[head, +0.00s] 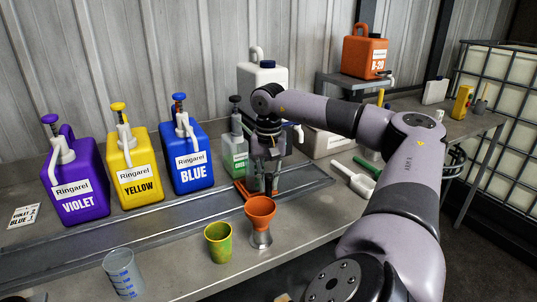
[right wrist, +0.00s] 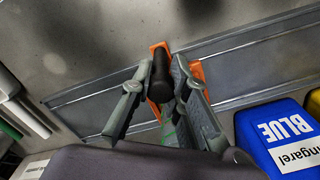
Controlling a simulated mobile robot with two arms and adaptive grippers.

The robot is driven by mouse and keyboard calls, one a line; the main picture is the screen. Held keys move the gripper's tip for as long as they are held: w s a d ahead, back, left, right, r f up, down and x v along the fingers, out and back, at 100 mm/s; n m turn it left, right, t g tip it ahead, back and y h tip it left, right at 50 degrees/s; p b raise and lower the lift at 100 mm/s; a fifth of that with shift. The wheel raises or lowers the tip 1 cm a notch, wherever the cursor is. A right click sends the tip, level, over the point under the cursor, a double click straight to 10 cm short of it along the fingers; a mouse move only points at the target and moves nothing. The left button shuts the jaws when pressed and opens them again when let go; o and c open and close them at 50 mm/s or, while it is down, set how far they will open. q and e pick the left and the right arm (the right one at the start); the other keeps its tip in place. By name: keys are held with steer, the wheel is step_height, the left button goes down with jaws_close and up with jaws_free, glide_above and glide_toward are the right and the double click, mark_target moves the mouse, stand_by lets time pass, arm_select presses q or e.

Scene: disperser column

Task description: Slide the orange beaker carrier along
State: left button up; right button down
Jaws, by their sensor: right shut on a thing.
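The orange beaker carrier (head: 242,189) sits on the flat metal rail, largely hidden by my right gripper in the head view. In the right wrist view its orange plate (right wrist: 198,72) shows on both sides of a black upright handle (right wrist: 160,82). My right gripper (head: 267,184) points down over the carrier, in front of the green jug. Its fingers (right wrist: 160,78) stand on either side of the black handle, shut on it. No beaker can be made out on the carrier. My left gripper is not in view.
The rail (head: 315,181) runs along the bench past violet (head: 80,190), yellow (head: 136,178), blue (head: 187,165) and green (head: 234,152) jugs. An orange funnel (head: 260,207), a yellow-green cup (head: 218,243) and a clear beaker (head: 122,274) stand in front. A white scoop (head: 352,178) lies right.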

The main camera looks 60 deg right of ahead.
steer(key=c, duration=1.5)
jaws_free()
steer(key=shift+s+r, duration=0.1)
steer(key=shift+c, duration=0.2)
steer(key=shift+w, duration=0.25)
steer(key=shift+r, duration=3.65)
